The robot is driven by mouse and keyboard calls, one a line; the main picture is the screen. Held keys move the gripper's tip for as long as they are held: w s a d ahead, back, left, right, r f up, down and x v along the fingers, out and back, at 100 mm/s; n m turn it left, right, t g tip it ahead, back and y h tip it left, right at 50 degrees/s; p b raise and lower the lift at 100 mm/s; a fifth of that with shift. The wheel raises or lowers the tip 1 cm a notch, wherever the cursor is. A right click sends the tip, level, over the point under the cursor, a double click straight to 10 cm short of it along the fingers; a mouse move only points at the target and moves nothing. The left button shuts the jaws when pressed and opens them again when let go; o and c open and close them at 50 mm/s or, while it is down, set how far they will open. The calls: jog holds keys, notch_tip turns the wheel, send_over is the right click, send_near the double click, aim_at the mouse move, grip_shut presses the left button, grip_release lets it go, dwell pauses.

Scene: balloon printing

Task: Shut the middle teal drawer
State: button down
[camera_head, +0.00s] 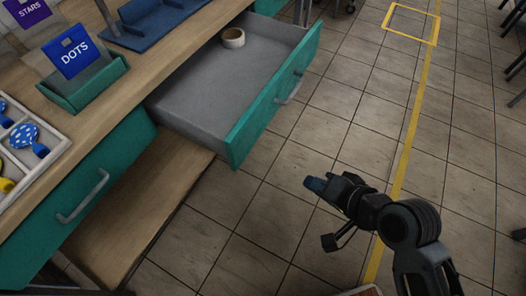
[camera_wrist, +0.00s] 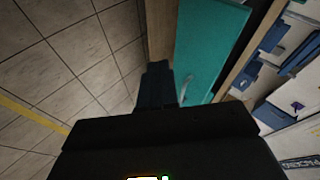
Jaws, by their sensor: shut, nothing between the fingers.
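The middle teal drawer (camera_head: 274,94) stands pulled out from the wooden workbench in the head view. Its grey inside holds a small roll of tape (camera_head: 233,38) near the back, and a metal handle (camera_head: 290,88) is on its teal front. My gripper (camera_head: 314,184) is shut and empty, in front of and apart from the drawer front, over the tiled floor.
A shut teal drawer with a handle (camera_head: 82,197) is at the lower left. On the bench are a teal holder (camera_head: 92,88) with a blue DOTS card, a blue rack (camera_head: 155,24) and a white tray (camera_head: 62,143) with balloons. Tiled floor right of the drawer is free.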

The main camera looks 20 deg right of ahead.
aim_at(243, 147)
jog(key=shift+w+a+f+m+g+y+b, duration=0.1)
jog(key=shift+w+a+f+g+y+b, duration=0.3)
jog(key=shift+w+a+f, duration=1.2)
jog(key=shift+w+a+f+m+g+y+b, duration=0.1)
jog(key=shift+w+a+f+g+y+b, duration=0.3)
jog(key=shift+w+a, duration=2.3)
jog(key=shift+w+a+f+m+g+y+b, duration=0.15)
jog(key=shift+w+a+f+g+y, duration=0.5)
jog(key=shift+w, duration=2.95)
jog(key=shift+a+f+t, duration=0.15)
jog(key=shift+t, duration=0.1)
jog(key=shift+w+a, duration=0.45)
jog(key=shift+w, duration=0.05)
jog(key=w+a+b, duration=0.4)
jog(key=w+a, duration=0.5)
jog(key=w+a+b, duration=0.5)
jog(key=w+a, duration=0.4)
jog(key=shift+w+a+f, duration=0.2)
jog(key=shift+w+a, duration=0.15)
jog(key=shift+w+a+r+b, duration=0.1)
jog(key=shift+w+a+b, duration=0.3)
jog(key=shift+b, duration=0.1)
jog(key=shift+w+a+r, duration=0.1)
jog(key=shift+r, duration=0.15)
jog(key=shift+a+r, duration=0.1)
